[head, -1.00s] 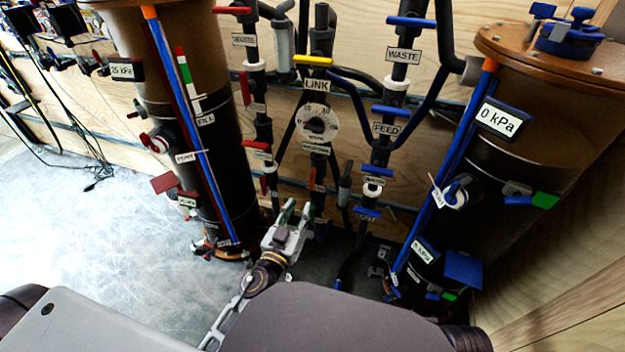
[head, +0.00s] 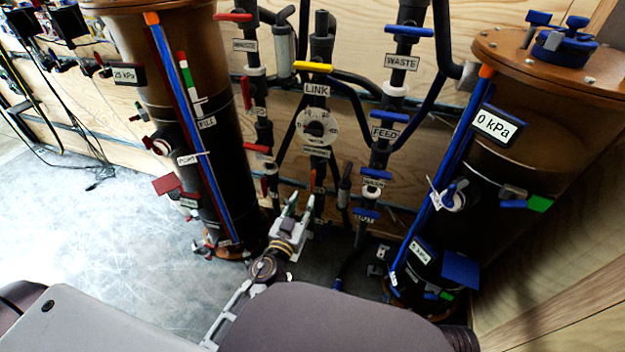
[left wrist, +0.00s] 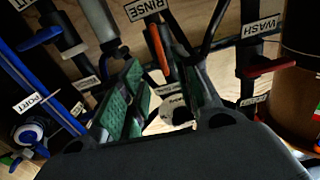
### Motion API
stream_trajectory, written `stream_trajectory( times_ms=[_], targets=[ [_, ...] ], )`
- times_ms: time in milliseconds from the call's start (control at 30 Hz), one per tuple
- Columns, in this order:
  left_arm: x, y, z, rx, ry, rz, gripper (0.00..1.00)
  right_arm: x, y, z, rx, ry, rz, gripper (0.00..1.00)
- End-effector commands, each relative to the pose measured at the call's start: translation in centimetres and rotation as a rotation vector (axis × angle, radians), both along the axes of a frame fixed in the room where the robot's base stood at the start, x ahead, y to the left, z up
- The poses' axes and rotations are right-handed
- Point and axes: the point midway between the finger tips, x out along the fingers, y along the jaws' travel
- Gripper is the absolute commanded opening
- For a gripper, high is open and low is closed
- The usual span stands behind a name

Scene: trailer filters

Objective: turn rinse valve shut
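The rinse valve's orange handle (left wrist: 158,48) is near the RINSE label (left wrist: 147,8) in the left wrist view. It looks roughly in line with its dark pipe. In the head view a small orange handle (head: 312,181) shows low on the middle pipe, below the round dial. My left gripper (head: 299,200) is just in front of the foot of that pipe. In the left wrist view its green-padded fingers (left wrist: 168,98) stand apart with nothing between them. The orange handle lies beyond the fingertips, apart from them. My right gripper is in neither view.
A brown filter tank (head: 228,110) stands left and another (head: 545,130) right. Pipes with red handles (head: 257,148) and blue handles (head: 389,117) flank the middle pipe. A yellow LINK handle (head: 312,67) is above the dial (head: 317,127).

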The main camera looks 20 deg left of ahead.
Motion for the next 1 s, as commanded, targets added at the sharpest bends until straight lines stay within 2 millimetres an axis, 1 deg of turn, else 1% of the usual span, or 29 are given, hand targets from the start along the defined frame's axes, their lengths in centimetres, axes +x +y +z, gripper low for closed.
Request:
stream_trajectory(
  times_ms=[133, 433, 800, 1000],
  targets=[
    [1.1, 0.0, 0.2, 0.000, -0.001, 0.000, 0.32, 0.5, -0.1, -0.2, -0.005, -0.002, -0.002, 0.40],
    [3.3, -0.1, 0.1, 0.000, -0.001, 0.000, 0.32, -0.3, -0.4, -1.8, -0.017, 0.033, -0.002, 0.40],
    [6.1, -0.2, 0.2, 0.001, -0.001, 0.000, 0.32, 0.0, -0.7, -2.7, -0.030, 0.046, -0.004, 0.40],
    [7.6, -0.3, 0.1, 0.002, 0.000, 0.000, 0.32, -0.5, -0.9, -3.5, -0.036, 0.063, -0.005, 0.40]
  ],
)
